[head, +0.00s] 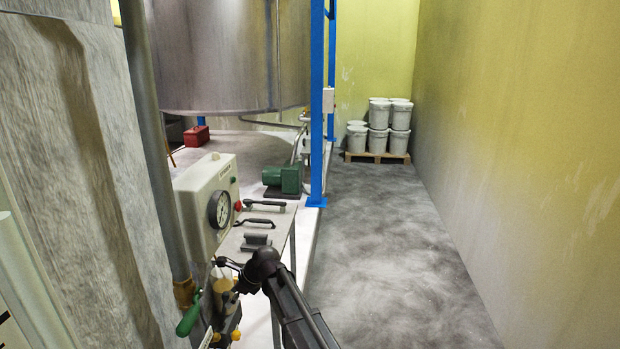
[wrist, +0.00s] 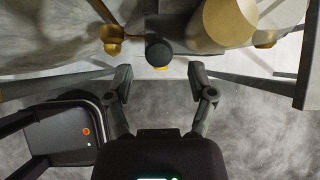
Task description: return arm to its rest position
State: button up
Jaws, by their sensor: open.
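My gripper (wrist: 160,84) is open in the wrist view, its two fingers spread with nothing between them. A dark round knob-like part (wrist: 158,52) shows just beyond the fingertips; I cannot tell how far off it is. In the head view my dark arm reaches up from the bottom edge and bends beside the press bench (head: 262,222). The gripper end there is small and partly hidden among the fittings at the bench's near end.
A gauge box (head: 207,205) with a dial stands on the bench, near several handles. A green-handled valve (head: 190,314) and pipe are close left of the arm. Blue posts (head: 318,110) stand behind. The grey floor (head: 390,250) to the right is clear up to the stacked pails (head: 378,140).

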jog(key=s+d+f+n+h, duration=0.1)
jog(key=s+d+n, duration=0.4)
jog(key=d, duration=0.9)
jog(key=s+d+f+n+h, duration=0.1)
jog(key=s+d+n+h, duration=0.3)
jog(key=d, duration=1)
jog(key=s+d+f+n+h, duration=0.1)
jog(key=s+d+n+h, duration=0.1)
jog(key=s+d+n, duration=0.6)
jog(key=d+n, duration=0.1)
jog(key=d, duration=0.6)
jog(key=shift+f+g, duration=0.3)
jog(key=shift+f, duration=0.1)
jog(key=shift+c, duration=1.1)
jog(key=w+a+r+n+y+p, duration=0.2)
jog(key=w+a+n, duration=0.3)
jog(key=a, duration=0.8)
jog(key=w+a+r+n+y+p, duration=0.2)
jog(key=w+a+r+n, duration=0.3)
jog(key=a, duration=0.8)
jog(key=w+a+r+n+y+p, duration=0.2)
jog(key=w+a+n, duration=0.4)
jog(key=a, duration=0.7)
jog(key=shift+w+a+r+n+y, duration=0.35)
jog(key=shift+a+r+n+y, duration=0.05)
jog(key=shift+r+n+y, duration=0.35)
